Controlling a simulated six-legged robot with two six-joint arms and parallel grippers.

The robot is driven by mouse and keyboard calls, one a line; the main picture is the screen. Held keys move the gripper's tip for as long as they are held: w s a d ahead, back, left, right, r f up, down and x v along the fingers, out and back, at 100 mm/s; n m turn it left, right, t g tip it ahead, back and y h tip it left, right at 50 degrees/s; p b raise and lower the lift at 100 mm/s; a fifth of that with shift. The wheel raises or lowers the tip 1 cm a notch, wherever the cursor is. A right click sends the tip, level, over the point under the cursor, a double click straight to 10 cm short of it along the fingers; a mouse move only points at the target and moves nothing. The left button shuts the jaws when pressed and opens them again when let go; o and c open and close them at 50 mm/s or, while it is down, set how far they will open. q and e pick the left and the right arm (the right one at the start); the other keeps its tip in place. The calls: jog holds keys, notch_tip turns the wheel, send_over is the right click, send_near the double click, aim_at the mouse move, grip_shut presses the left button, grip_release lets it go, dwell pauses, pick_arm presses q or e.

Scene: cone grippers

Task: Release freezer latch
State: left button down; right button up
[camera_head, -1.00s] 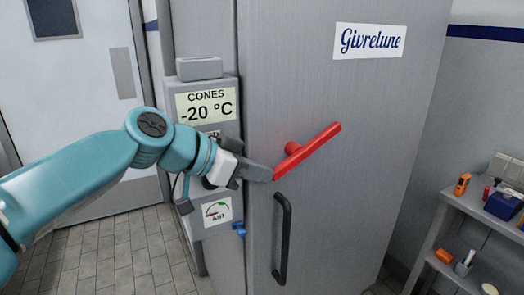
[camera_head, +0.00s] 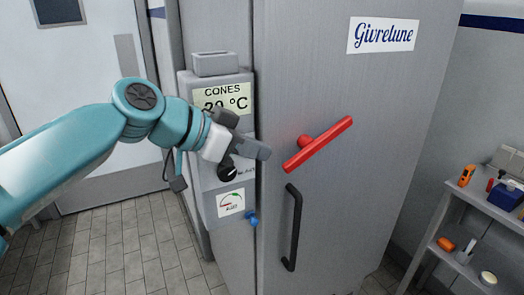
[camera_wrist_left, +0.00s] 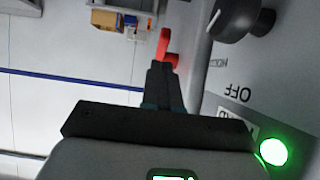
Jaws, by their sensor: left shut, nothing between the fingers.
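The freezer latch is a red bar (camera_head: 322,143) on a round red hub, on the grey freezer door (camera_head: 400,90). It is tilted, with its right end higher. My left gripper (camera_head: 266,153) is shut and empty, just left of the bar's lower end, with a small gap in the head view. In the left wrist view the closed fingers (camera_wrist_left: 160,72) point toward the red latch (camera_wrist_left: 164,48), seen nearly end-on and partly hidden behind them. The exact depth between them is hard to tell. My right gripper is not in view.
A black door handle (camera_head: 293,228) is below the latch. The control box (camera_head: 205,85) left of the door has a temperature label, a dark knob (camera_wrist_left: 238,15), and a green lamp (camera_wrist_left: 272,152). A blue valve (camera_head: 251,218) sits beside a gauge. A shelf (camera_head: 450,205) with small items stands right.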

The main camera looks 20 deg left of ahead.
pick_arm(q)
jog(key=s+f+v, duration=0.1)
jog(key=v, duration=0.7)
jog(key=shift+a+f+b, duration=0.15)
jog(key=shift+f+b, duration=0.1)
jog(key=shift+b, duration=0.2)
